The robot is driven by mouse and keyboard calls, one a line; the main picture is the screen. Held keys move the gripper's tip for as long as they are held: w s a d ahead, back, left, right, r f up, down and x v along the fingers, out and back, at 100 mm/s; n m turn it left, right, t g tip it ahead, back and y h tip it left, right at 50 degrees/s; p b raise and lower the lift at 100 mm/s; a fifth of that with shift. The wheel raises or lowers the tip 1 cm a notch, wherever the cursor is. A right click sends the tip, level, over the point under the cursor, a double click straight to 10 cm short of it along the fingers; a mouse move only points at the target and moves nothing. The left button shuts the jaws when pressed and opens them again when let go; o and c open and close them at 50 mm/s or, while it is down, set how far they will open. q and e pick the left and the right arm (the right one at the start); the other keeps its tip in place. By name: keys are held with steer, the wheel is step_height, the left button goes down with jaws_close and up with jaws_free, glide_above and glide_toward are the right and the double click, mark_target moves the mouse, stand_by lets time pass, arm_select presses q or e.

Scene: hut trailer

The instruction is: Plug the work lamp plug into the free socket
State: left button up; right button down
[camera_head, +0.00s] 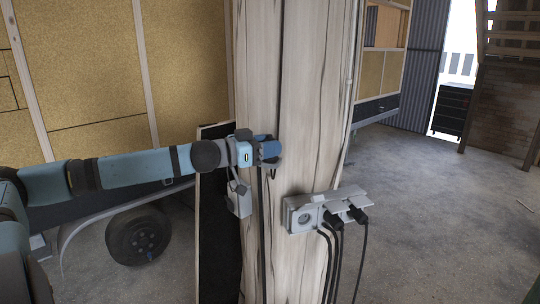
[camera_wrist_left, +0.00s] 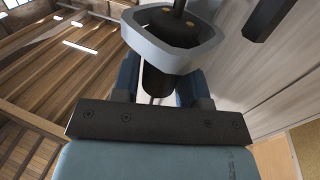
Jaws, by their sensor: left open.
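A grey socket strip (camera_head: 345,199) is fixed to the wooden post. Two black plugs (camera_head: 346,218) fill its middle and right outlets, and a round free socket (camera_head: 305,217) shows at its left end. My left gripper (camera_head: 270,150) is in front of the post, above and left of the strip. In the left wrist view, a dark plug-like body (camera_wrist_left: 158,82) lies between the open left fingers (camera_wrist_left: 160,88), by a grey rounded rim (camera_wrist_left: 140,40) with two brass spots inside. I cannot tell whether the fingers touch it. My right gripper is out of view.
The wooden post (camera_head: 310,100) stands mid-view. Black cables (camera_head: 335,265) hang below the strip, and another dark cable (camera_head: 262,235) runs down the post below my gripper. A grey fitting (camera_head: 239,200) hangs under my wrist. A trailer wheel (camera_head: 138,236) is left; concrete floor (camera_head: 440,210) is open right.

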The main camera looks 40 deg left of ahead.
arm_select(q)
steer(key=shift+w, duration=0.1)
steer(key=c, duration=0.6)
steer(key=shift+r, duration=0.1)
